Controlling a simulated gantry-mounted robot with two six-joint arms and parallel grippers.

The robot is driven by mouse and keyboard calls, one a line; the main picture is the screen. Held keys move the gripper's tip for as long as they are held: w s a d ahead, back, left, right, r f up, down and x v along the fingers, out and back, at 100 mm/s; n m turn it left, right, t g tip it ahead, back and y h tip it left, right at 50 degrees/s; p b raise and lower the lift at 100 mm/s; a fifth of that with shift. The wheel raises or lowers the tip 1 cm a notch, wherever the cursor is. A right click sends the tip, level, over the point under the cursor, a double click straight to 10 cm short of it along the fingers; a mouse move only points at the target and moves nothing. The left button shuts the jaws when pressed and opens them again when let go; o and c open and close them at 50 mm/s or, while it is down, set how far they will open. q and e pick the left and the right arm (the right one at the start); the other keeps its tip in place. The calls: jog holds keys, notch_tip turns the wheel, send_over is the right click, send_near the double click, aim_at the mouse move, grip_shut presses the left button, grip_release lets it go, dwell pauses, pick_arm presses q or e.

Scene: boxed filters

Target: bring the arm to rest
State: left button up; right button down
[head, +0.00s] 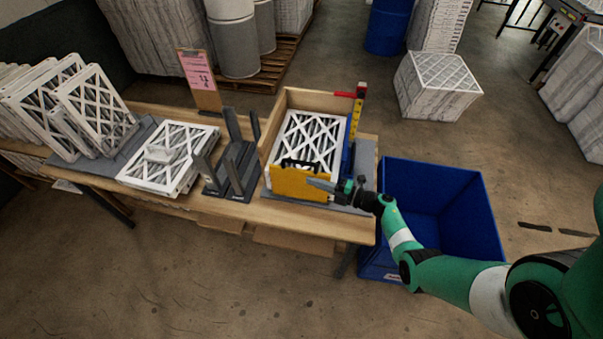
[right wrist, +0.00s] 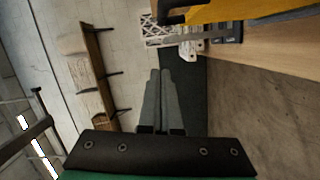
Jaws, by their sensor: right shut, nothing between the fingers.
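My right gripper (head: 322,185) reaches in from the right in the head view, at the front right corner of the wooden box on the table. Its fingers (right wrist: 159,100) are shut and empty in the right wrist view. The tips appear in front of the yellow panel (head: 299,187); I cannot tell whether they touch it. The wooden box (head: 270,135) holds white pleated filters (head: 312,135), with the yellow panel with a black handle at its front. My left gripper is not in view.
The wooden table (head: 330,225) also carries a grey slotted stand (head: 230,180), flat filters (head: 165,165), leaning filters (head: 95,110), a pink sign (head: 197,72) and a red-yellow measuring post (head: 357,110). A blue bin (head: 440,190) stands right of the table under my right arm. Open floor lies in front.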

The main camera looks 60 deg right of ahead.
jog(key=shift+s, duration=0.25)
